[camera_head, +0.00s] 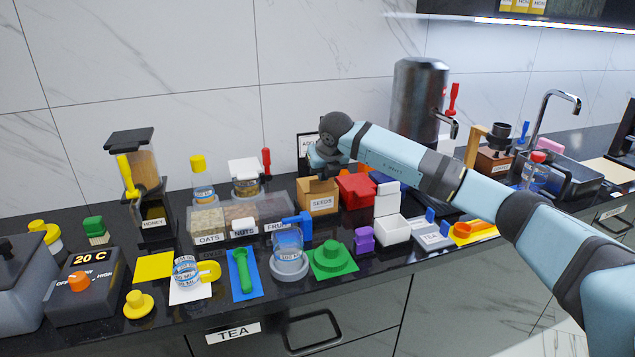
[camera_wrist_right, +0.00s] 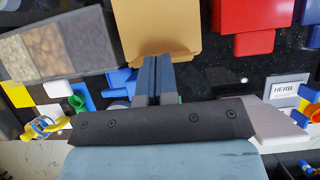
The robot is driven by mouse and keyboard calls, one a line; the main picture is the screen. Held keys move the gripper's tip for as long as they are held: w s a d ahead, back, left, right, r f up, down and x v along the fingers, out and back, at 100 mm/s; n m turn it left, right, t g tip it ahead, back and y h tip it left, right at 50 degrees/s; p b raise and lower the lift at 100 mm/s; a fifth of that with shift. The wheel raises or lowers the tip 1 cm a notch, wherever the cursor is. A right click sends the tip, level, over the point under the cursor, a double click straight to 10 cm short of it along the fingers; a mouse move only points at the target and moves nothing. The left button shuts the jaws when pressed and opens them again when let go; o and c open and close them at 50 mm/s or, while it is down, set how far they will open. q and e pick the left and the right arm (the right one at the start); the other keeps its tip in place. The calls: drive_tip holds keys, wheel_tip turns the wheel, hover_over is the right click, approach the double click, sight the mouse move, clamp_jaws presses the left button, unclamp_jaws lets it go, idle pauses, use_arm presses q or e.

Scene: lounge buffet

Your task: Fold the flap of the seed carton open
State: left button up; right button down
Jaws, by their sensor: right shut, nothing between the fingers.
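The seed carton (camera_head: 318,204) is a small tan box labelled SEEDS, standing upright on the dark counter in the head view. In the right wrist view its tan cardboard (camera_wrist_right: 156,28) fills the top middle. My right gripper (camera_head: 324,174) is right at the top of the carton, and its dark wrist hides part of the carton's top. In the wrist view the right gripper (camera_wrist_right: 158,62) is shut and empty, its blue-grey fingertips overlapping the tan cardboard's edge. I cannot tell whether they touch it or how the flap stands. My left gripper is not in view.
A red box (camera_head: 356,190) stands close to the carton's right, and a clear bin (camera_head: 209,220) labelled OATS, NUTS and FRUIT to its left. A blue-topped jug (camera_head: 289,250) and a green knobbed lid (camera_head: 333,258) are in front. A metal urn (camera_head: 416,95) rises behind my right arm.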

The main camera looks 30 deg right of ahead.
drive_tip(key=shift+w+r, duration=0.45)
drive_tip(key=shift+r, duration=0.2)
drive_tip(key=shift+d, duration=0.1)
drive_tip(key=shift+w+r+p, duration=0.3)
drive_tip(key=shift+r+p, duration=0.05)
drive_tip(key=shift+p, duration=0.05)
drive_tip(key=shift+w+d+r, duration=0.15)
drive_tip(key=shift+w+r, duration=0.15)
drive_tip(key=shift+w, duration=0.1)
drive_tip(key=shift+r, duration=0.1)
drive_tip(key=shift+w+d+r+p, duration=0.1)
drive_tip(key=shift+w+r+p, duration=0.1)
drive_tip(key=shift+w+p, duration=0.15)
drive_tip(key=shift+w+d+r, duration=0.1)
drive_tip(key=shift+w+r, duration=0.15)
drive_tip(key=shift+w, duration=0.25)
drive_tip(key=shift+w+d+r, duration=0.1)
drive_tip(key=shift+w+r, duration=0.1)
drive_tip(key=shift+w, duration=0.3)
drive_tip(key=shift+w+d+r, duration=0.1)
drive_tip(key=shift+w+r, duration=0.05)
drive_tip(key=shift+w, duration=0.3)
